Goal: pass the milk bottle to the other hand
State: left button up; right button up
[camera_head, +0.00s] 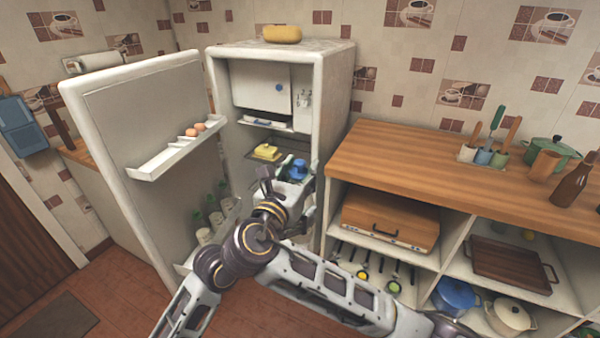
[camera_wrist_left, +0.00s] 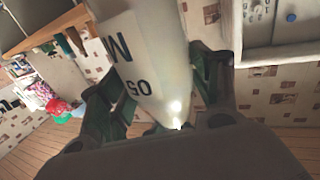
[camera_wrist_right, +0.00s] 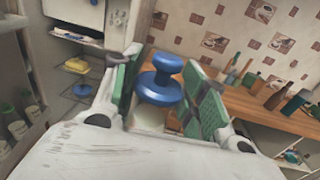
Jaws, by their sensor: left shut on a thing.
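The milk bottle is pale with dark lettering and fills the middle of the left wrist view (camera_wrist_left: 150,45). Its blue cap shows in the head view (camera_head: 298,169) and in the right wrist view (camera_wrist_right: 160,80). My left gripper (camera_wrist_left: 160,65) is shut on the bottle's body, one finger on each side. My right gripper (camera_wrist_right: 163,72) is open, with its green-padded fingers on either side of the cap and neck. The pale neck shows just below the cap. In the head view my arms hide most of the bottle and of my left gripper.
The open fridge (camera_head: 335,70) stands just behind the grippers, with its door (camera_head: 140,100) swung to the left. A yellow butter block (camera_head: 266,151) lies on a fridge shelf. The wooden counter (camera_head: 420,160) is to the right, with open shelves under it.

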pick_arm(q)
jog(key=shift+r, duration=0.2)
pick_arm(e)
grip_shut()
pick_arm(q)
jog(key=o, duration=1.8)
jog(key=shift+f, duration=0.1)
pick_arm(e)
jog(key=shift+r, duration=0.1)
pick_arm(q)
jog(key=shift+s+a+f, duration=0.1)
jog(key=shift+s, duration=0.05)
jog(key=v, duration=1.1)
jog(key=shift+a, duration=0.2)
jog(key=shift+s, duration=0.2)
